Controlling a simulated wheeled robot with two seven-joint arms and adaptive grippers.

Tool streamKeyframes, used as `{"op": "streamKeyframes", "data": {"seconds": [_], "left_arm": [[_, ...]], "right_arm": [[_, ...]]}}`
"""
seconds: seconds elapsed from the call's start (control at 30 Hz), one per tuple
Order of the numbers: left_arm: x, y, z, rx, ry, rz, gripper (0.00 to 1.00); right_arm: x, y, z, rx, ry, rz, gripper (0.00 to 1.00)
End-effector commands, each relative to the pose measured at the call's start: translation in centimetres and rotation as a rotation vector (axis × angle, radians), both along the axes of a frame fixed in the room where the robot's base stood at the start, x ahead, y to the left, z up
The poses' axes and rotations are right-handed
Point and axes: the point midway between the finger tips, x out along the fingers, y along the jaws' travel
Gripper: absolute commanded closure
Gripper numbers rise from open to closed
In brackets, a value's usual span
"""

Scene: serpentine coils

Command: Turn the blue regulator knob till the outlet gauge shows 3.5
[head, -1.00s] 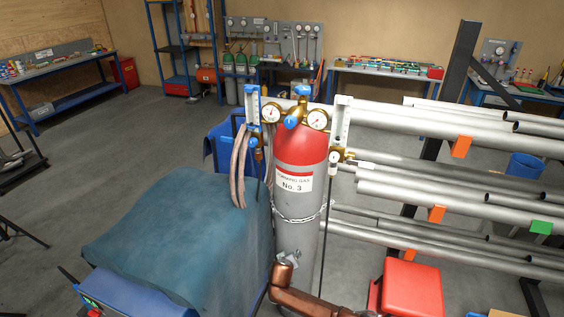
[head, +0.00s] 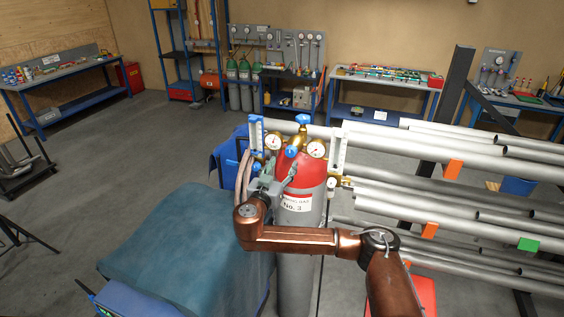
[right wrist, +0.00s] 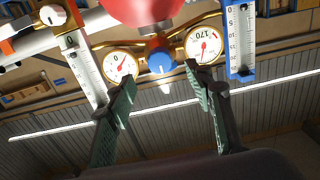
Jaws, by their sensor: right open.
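The blue regulator knob (head: 292,151) sits at the front of the brass regulator on the red-topped gas cylinder (head: 312,170). It also shows in the right wrist view (right wrist: 161,61). Two round white gauges flank it: one left (head: 272,142), one right (head: 317,149). The wrist view is upside down and shows both gauges, one (right wrist: 121,65) and the other (right wrist: 204,44); their readings are too small to be sure of. My left gripper is not in view.
A blue-backed flow scale (head: 257,135) and a white one (head: 340,150) stand on either side of the regulator. Another blue knob (head: 303,119) tops the cylinder. Pipe racks (head: 430,185) fill the right. A teal cover (head: 175,245) lies front left. Open floor is at left.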

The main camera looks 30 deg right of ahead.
Motion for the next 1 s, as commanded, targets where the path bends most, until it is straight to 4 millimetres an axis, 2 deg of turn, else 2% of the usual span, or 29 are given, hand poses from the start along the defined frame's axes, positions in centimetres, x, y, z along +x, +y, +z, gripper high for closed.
{"op": "streamKeyframes", "data": {"seconds": [0.17, 0.3, 0.4, 0.5, 0.63, 0.93, 1.0], "left_arm": [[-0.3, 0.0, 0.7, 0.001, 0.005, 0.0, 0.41], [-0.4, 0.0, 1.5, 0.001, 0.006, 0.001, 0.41], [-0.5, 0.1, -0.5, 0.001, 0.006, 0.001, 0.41], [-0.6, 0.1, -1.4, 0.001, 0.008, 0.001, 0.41], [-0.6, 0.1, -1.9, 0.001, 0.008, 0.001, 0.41], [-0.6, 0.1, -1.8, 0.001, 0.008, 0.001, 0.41], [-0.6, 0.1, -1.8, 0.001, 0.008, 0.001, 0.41]], "right_arm": [[1.3, -1.9, 0.5, -0.004, -0.005, -0.007, 0.52], [3.0, -3.9, 0.6, -0.005, -0.004, -0.007, 0.52], [4.0, -4.9, -0.4, 0.002, -0.004, -0.004, 0.52], [4.8, -5.8, -0.4, 0.002, -0.004, -0.003, 0.52], [5.4, -6.4, -0.1, 0.001, -0.004, -0.002, 0.52], [5.5, -6.5, 0.2, 0.0, -0.003, -0.001, 0.52], [5.5, -6.5, 0.2, 0.0, -0.003, -0.001, 0.57]]}}
